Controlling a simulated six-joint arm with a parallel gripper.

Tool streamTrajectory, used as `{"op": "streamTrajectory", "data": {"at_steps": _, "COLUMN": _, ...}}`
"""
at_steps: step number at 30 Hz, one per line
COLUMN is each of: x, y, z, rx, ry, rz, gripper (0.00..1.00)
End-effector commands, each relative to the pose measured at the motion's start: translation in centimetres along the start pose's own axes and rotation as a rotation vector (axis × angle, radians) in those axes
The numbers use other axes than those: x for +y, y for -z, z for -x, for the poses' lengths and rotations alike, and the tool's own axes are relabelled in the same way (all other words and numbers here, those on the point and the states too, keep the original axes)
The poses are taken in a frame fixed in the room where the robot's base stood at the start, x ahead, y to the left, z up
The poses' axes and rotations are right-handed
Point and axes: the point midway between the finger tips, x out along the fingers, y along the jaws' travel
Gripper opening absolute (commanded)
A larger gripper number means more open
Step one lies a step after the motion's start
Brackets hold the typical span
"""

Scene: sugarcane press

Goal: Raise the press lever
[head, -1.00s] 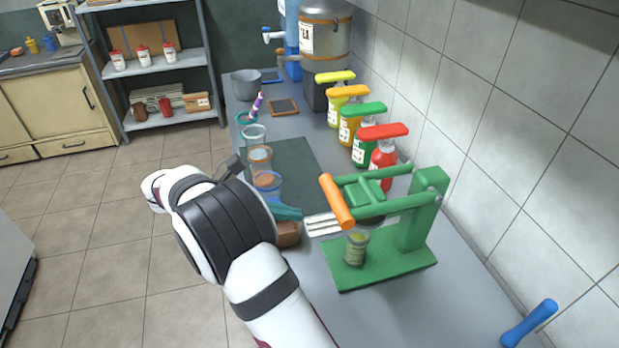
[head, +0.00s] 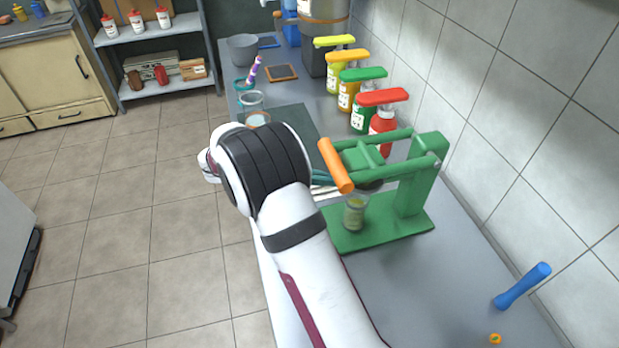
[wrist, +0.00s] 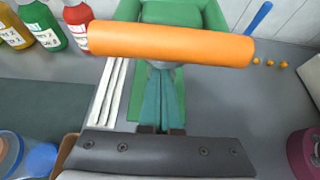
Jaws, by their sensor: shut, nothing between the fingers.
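The green press (head: 408,200) stands on the counter, with its green arms roughly level and an orange lever handle (head: 336,166) at their near end. A clear glass (head: 355,213) with yellow-green contents stands on its base, below the handle. In the wrist view the orange handle (wrist: 170,43) crosses the upper middle, in front of the green press (wrist: 185,12). My gripper (wrist: 165,72) is shut and empty; its teal fingers point toward the press and their tips pass out of sight behind the handle. I cannot tell whether they touch it. My arm hides most of the gripper in the head view.
Yellow, orange, green and red dispenser bottles (head: 381,120) line the wall behind the press. White sticks (wrist: 108,92) lie left of the fingers, and a blue cup (wrist: 35,158) is at lower left.

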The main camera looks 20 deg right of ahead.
Motion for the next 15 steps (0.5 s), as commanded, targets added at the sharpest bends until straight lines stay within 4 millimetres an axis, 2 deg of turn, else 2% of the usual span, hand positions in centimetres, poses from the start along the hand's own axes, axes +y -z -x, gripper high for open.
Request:
{"op": "streamTrajectory", "data": {"at_steps": 6, "x": 0.0, "y": -1.9, "z": 1.6, "rx": 0.000, "ry": 0.000, "rz": -0.001, "gripper": 0.00}}
{"op": "streamTrajectory", "data": {"at_steps": 15, "x": 0.0, "y": -2.2, "z": 1.9, "rx": 0.000, "ry": 0.000, "rz": 0.000, "gripper": 0.00}}
